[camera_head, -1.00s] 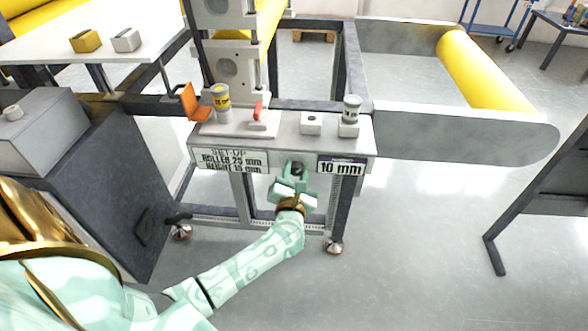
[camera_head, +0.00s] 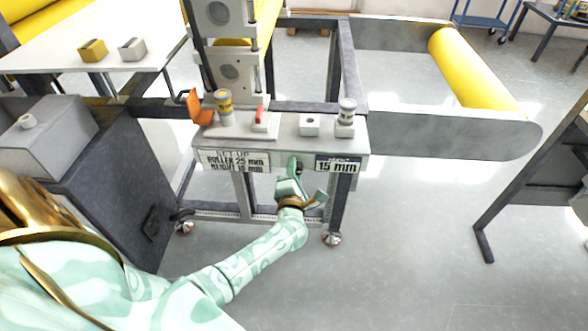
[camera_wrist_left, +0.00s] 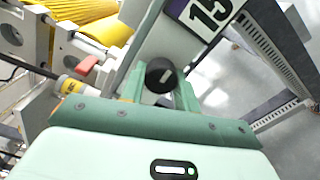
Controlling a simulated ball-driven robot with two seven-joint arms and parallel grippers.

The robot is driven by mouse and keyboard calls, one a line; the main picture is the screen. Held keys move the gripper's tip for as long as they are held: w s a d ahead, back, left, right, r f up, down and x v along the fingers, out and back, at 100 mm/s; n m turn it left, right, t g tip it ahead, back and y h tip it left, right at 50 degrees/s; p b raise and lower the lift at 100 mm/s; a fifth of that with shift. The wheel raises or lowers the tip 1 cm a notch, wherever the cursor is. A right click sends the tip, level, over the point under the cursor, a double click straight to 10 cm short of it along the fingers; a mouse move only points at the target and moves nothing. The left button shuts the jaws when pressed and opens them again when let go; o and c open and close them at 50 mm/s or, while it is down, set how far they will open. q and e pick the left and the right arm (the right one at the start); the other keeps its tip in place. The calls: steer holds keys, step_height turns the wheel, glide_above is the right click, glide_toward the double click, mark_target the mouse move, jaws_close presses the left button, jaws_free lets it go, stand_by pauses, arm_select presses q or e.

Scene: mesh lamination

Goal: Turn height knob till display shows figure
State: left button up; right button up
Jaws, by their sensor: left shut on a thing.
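The black height knob (camera_wrist_left: 162,74) sits on the front of the machine's control panel (camera_head: 283,150). My left gripper (camera_head: 295,170) is at the panel front, shut on the knob, and its fingers lie on either side of the knob in the left wrist view. The gripper is rolled at a tilt. The display (camera_head: 338,164) right of the knob reads 15 mm; part of it shows in the left wrist view (camera_wrist_left: 207,12). The set-up sign (camera_head: 234,160) at the left of the panel reads roller 25 mm and a height line that looks like 15 mm. My right gripper is not in view.
On the panel top stand a yellow-labelled cylinder (camera_head: 224,106), a red switch (camera_head: 260,115), a small grey block (camera_head: 310,124) and a grey-capped cylinder (camera_head: 346,112). A yellow roller (camera_head: 475,72) is behind at right. Open floor lies in front.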

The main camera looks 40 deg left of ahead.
arm_select(q)
steer(key=shift+d+f+m, duration=0.1)
steer(key=shift+m, duration=0.2)
steer(key=o, duration=1)
steer(key=shift+s, duration=0.15)
steer(key=p+v, duration=0.3)
steer(key=v, duration=1.3)
steer(key=shift+s, duration=0.1)
